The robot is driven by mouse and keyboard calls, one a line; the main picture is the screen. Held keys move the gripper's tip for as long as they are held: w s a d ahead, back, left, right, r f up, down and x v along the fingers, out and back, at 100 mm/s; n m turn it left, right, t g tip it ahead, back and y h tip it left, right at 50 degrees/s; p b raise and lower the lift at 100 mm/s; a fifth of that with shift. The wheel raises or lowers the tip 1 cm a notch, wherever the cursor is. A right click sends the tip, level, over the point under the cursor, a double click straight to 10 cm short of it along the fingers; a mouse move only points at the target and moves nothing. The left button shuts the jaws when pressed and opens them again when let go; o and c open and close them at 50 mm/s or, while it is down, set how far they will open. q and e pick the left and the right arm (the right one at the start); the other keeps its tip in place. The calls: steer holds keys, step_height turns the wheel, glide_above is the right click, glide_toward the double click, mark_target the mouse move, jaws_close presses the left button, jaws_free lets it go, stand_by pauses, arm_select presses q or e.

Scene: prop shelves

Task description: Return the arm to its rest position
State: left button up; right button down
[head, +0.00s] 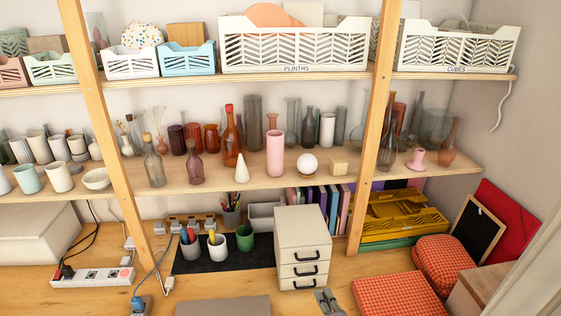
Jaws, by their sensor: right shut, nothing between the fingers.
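My right gripper (326,296) shows only in part at the bottom edge of the head view, right of the middle. It is small, shut and empty, in front of a small cream drawer cabinet (303,243). It appears apart from the shelves. The rest of the right arm is below the picture. My left gripper and arm are not in view.
A middle shelf (320,180) holds several vases, a pink cylinder (275,153) and a white cone (242,168). Wooden posts (371,150) stand in front. Orange checked cushions (396,296) lie right of the gripper. A power strip (92,276) lies at left.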

steer(key=s+d+n+g, duration=0.2)
steer(key=s+n+g, duration=0.3)
steer(key=s, duration=0.5)
steer(key=s+d+f+n+g, duration=0.1)
steer(key=s+d+n+g, duration=0.15)
steer(key=s+n, duration=0.6)
steer(key=s+d+n+g, duration=0.1)
steer(key=s+n+g, duration=0.4)
steer(key=s, duration=0.5)
step_height(320, 180, down, 34)
steer(key=s+b, duration=0.2)
steer(key=b, duration=0.5)
arm_select(q)
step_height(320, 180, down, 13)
steer(key=b, duration=0.5)
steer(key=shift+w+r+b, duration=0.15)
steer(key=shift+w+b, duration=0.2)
steer(key=shift+b, duration=0.05)
arm_select(e)
steer(key=s+d+f+g, duration=0.1)
steer(key=s+f, duration=0.7)
steer(key=f, duration=0.2)
steer(key=s+d+f+h, duration=0.1)
steer(key=s+f, duration=0.7)
steer(key=f, duration=0.3)
steer(key=shift+s+d+f+n+g, duration=0.15)
steer(key=shift+d+f+n+g, duration=0.1)
steer(key=shift+d+n+g, duration=0.15)
